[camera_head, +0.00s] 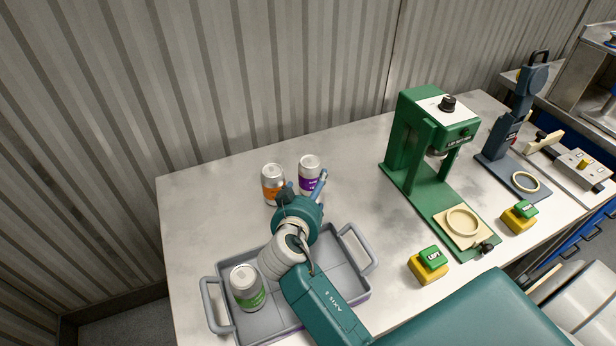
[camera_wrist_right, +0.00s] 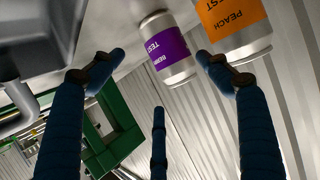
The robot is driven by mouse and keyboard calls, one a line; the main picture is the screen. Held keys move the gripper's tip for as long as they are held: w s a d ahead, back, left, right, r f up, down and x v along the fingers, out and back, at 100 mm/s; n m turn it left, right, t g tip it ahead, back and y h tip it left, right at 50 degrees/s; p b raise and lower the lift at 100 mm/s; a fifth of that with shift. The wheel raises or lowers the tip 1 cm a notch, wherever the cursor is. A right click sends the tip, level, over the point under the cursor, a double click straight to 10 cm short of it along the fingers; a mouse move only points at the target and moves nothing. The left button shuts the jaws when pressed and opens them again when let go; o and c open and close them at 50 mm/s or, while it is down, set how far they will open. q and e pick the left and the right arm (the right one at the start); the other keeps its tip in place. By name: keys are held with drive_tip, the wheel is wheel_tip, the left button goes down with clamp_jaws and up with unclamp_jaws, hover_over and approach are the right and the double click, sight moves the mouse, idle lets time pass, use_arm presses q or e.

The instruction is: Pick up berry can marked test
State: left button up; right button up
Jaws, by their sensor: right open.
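The berry can (camera_head: 309,172) has a purple label and stands upright on the table behind the tray. In the right wrist view the berry can (camera_wrist_right: 166,48) shows the words BERRY and TEST, and it appears between the fingertips. My right gripper (camera_head: 308,188) is open and empty, just in front of the berry can. Its blue fingers (camera_wrist_right: 161,62) are spread in the wrist view; I cannot tell whether one touches the can. The orange peach can (camera_head: 272,184) stands close on the left; it also shows in the wrist view (camera_wrist_right: 233,25). My left gripper is not in view.
A grey divided tray (camera_head: 352,290) holds a green-labelled can (camera_head: 247,288). A green seamer (camera_head: 412,150) stands to the right, with green-and-yellow button boxes (camera_head: 428,264) and a dark blue press (camera_head: 505,130) beyond. A corrugated wall (camera_head: 220,80) runs behind; table left of the cans is clear.

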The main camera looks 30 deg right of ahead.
sight(313, 181)
drive_tip(key=shift+w+d+f, duration=0.3)
drive_tip(key=shift+w, duration=0.25)
drive_tip(key=shift+w+d+f, duration=0.1)
drive_tip(key=shift+w, duration=0.1)
drive_tip(key=shift+w+d+f, duration=0.1)
drive_tip(key=shift+w, duration=0.15)
drive_tip(key=b+x, duration=0.2)
drive_tip(key=x, duration=0.3)
drive_tip(key=shift+c, duration=0.7)
drive_tip(key=c, duration=0.9)
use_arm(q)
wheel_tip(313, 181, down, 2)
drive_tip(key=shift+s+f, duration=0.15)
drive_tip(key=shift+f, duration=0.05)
use_arm(e)
drive_tip(key=shift+c, duration=0.9)
drive_tip(key=shift+r, duration=0.25)
